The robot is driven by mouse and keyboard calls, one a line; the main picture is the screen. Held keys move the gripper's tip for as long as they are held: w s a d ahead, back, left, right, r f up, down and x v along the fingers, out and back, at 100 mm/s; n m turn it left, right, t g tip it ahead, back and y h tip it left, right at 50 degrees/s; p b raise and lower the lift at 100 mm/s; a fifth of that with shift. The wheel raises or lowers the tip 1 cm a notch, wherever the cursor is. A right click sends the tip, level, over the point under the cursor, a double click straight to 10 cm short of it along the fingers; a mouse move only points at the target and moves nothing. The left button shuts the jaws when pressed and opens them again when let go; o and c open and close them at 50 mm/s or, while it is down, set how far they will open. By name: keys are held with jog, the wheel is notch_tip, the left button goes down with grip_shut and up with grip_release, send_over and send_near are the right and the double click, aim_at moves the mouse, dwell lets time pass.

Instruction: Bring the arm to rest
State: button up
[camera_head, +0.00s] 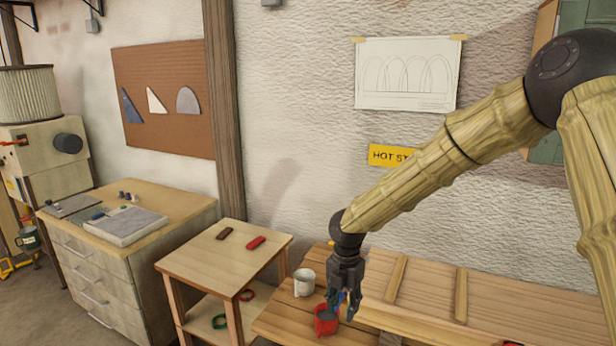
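My arm reaches in from the right and bends down at the wrist. My gripper (343,304) points down above the wooden bench, close to a red cup (325,322). Its fingers look spread apart. Small blue and green shapes show between and behind the fingers; I cannot tell whether they stand in the cup. The red cup is upright, with a dark grey inside. Whether the gripper touches the cup is not clear.
A white mug (304,282) stands left of the gripper. Wooden strips (461,296) lie on the bench (520,311) at right. A small side table (215,258) holds a red and a brown block. A drawer cabinet (105,285) stands further left. The wall rises behind.

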jog(key=s+f+m+y+b, duration=0.1)
jog(key=s+f+m, duration=0.4)
jog(key=f, duration=0.4)
jog(key=s+f+m+g+y+b, duration=0.1)
jog(key=s+f+m, duration=0.2)
jog(key=s+f, duration=0.5)
jog(key=s+f+m+y+b, duration=0.15)
jog(key=s+f+m, duration=0.35)
jog(key=f, duration=0.5)
jog(key=s+d+f+m+h+b, duration=0.1)
jog(key=s+d+f+m, duration=0.3)
jog(key=s, duration=0.4)
jog(key=s+d+f+m+h+b, duration=0.1)
jog(key=s+d+f+m, duration=0.4)
jog(key=s+m, duration=0.2)
jog(key=s+d+f+m+t+h+b, duration=0.1)
jog(key=s+d+f+m, duration=0.3)
jog(key=s, duration=0.5)
jog(key=shift+s+d+f+m+b, duration=0.4)
jog(key=shift+d+m+b, duration=0.15)
jog(key=shift+m, duration=0.45)
jog(key=shift+w+h, duration=0.1)
jog(key=shift+h, duration=0.15)
